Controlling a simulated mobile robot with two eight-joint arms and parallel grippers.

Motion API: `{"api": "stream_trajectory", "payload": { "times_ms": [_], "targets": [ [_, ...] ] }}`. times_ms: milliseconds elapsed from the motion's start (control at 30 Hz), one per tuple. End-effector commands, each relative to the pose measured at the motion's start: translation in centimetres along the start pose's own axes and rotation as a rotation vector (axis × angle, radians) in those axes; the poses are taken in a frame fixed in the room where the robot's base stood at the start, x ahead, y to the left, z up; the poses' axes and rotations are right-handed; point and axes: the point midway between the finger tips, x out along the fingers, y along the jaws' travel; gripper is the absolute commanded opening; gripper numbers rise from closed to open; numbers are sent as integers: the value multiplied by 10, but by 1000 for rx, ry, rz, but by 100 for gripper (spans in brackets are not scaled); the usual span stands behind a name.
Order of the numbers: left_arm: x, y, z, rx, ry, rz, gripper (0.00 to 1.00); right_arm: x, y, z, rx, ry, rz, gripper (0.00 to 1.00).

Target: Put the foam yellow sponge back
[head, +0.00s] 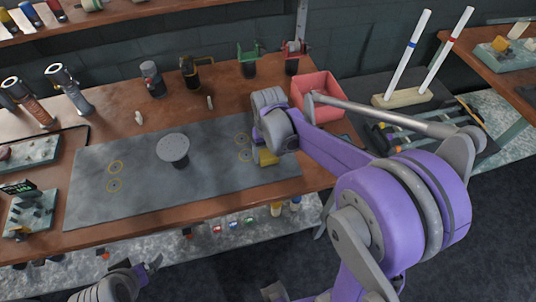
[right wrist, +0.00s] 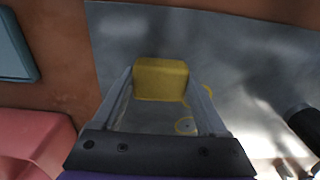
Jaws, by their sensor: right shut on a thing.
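The yellow foam sponge (head: 267,157) shows under my right gripper (head: 262,148), over the right end of the grey mat (head: 210,195). In the right wrist view the sponge (right wrist: 160,80) sits between the two fingertips of the right gripper (right wrist: 160,92), which is shut on it. I cannot tell whether the sponge touches the mat. My left gripper (head: 150,266) is at the bottom left, in front of the bench and away from the sponge; its finger gap is not clear.
A pink bin (head: 330,82) stands right of the mat at the back; its rim also shows in the right wrist view (right wrist: 40,140). A round grey disc on a stand (head: 173,148) is mid-mat. Yellow rings (head: 115,167) mark the mat. White rods (head: 407,50) stand upright at the right.

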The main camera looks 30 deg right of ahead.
Motion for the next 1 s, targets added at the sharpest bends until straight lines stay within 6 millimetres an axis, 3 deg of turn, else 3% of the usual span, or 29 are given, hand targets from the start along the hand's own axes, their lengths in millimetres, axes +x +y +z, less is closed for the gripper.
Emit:
{"api": "stream_trajectory", "payload": {
  "times_ms": [400, 433, 567, 833, 1000],
  "targets": [
    [3, 0, 3, 0, -2, 0, 99, 8, 0, 1, 0, -1, 0, 24],
    [3, 0, 3, 0, -3, 0, 99, 8, 0, 1, 0, 0, 0, 78],
    [2, 0, 2, 0, -2, 0, 99, 7, 0, 0, 0, 0, 0, 100],
    [1, 0, 1, 0, -1, 0, 99, 4, 0, 0, 0, 1, 0, 100],
    [-2, 0, -2, 0, 2, 0, 99, -16, 0, 0, 0, 1, 0, 100]
  ]
}}
